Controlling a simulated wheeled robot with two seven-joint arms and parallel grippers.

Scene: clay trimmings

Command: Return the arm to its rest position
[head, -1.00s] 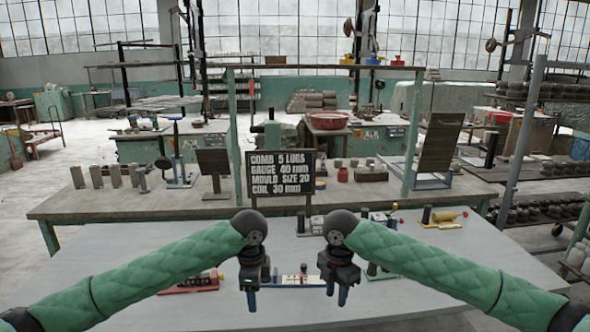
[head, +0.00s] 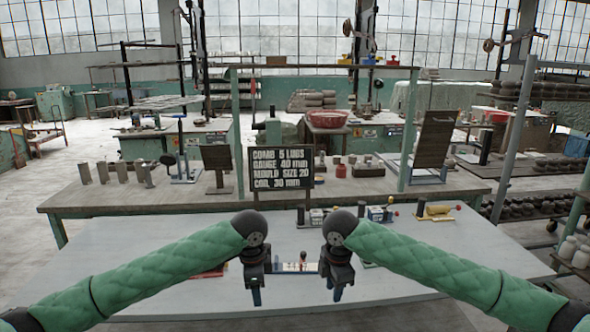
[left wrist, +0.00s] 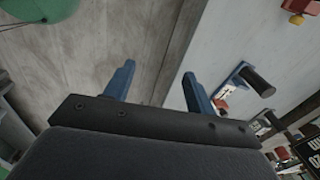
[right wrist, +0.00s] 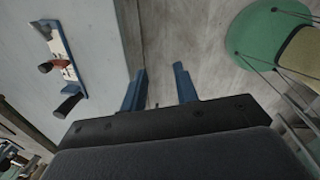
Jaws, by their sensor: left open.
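My left gripper (head: 255,296) hangs near the front edge of the grey table (head: 410,280), fingers pointing down. In the left wrist view (left wrist: 158,75) its blue fingers are apart with nothing between them. My right gripper (head: 337,292) hangs beside it at a similar height. In the right wrist view (right wrist: 159,70) its blue fingers are also apart and empty. Both arms, in green quilted sleeves, come in from the lower corners, bent inward almost symmetrically.
A white-and-blue tool (head: 290,267) lies on the table behind the grippers. A red tool (head: 208,272) is partly hidden by my left arm. A yellow roller (head: 440,209) sits at the back right. A lettered sign (head: 280,172) stands at the back. Floor shows under both wrists.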

